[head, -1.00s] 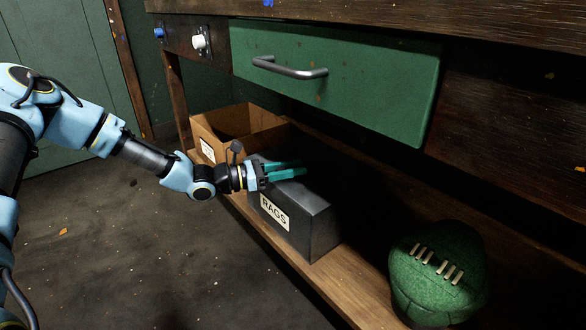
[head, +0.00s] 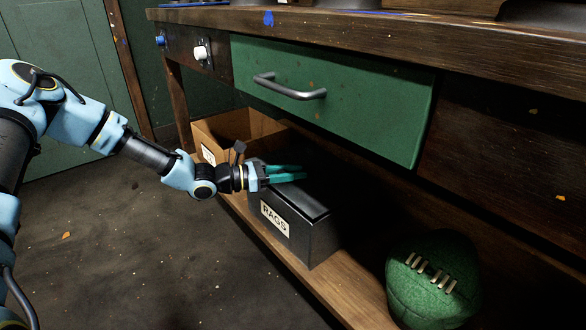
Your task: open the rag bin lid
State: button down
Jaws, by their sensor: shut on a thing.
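The rag bin (head: 322,244) is a dark box with a white "RAGS" label, standing on the wooden lower shelf. Its dark lid (head: 302,198) is on top, and a paler edge line shows along it. My gripper (head: 286,173) is at the lid's far left part, its teal fingers lying across the top. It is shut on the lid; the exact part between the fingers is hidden. I cannot tell clearly whether the lid is raised at all.
An open cardboard box (head: 207,132) stands behind the bin on the shelf (head: 352,298). A green laced leather ball (head: 432,285) sits at the right. A green drawer (head: 370,115) with a metal handle (head: 290,88) hangs above. Open floor lies to the left.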

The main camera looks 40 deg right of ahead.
jog(key=r+p, duration=0.1)
jog(key=p, duration=0.1)
jog(key=d+r+y+p, duration=0.1)
jog(key=r+p, duration=0.1)
jog(key=p, duration=0.1)
jog(key=r+y+p, duration=0.1)
jog(key=r+p, duration=0.1)
jog(key=p, duration=0.1)
jog(key=shift+d+r+n+t, duration=0.1)
jog(key=shift+d+n+t, duration=0.1)
jog(key=shift+n+t, duration=0.2)
jog(key=shift+d+r+n+t+y+p, duration=0.35)
jog(key=shift+d+r+y+p, duration=0.85)
jog(key=shift+p, duration=1.85)
jog(key=shift+a+r, duration=0.1)
jog(key=shift+a, duration=0.05)
jog(key=c, duration=0.6)
grip_release()
jog(key=shift+s, duration=0.1)
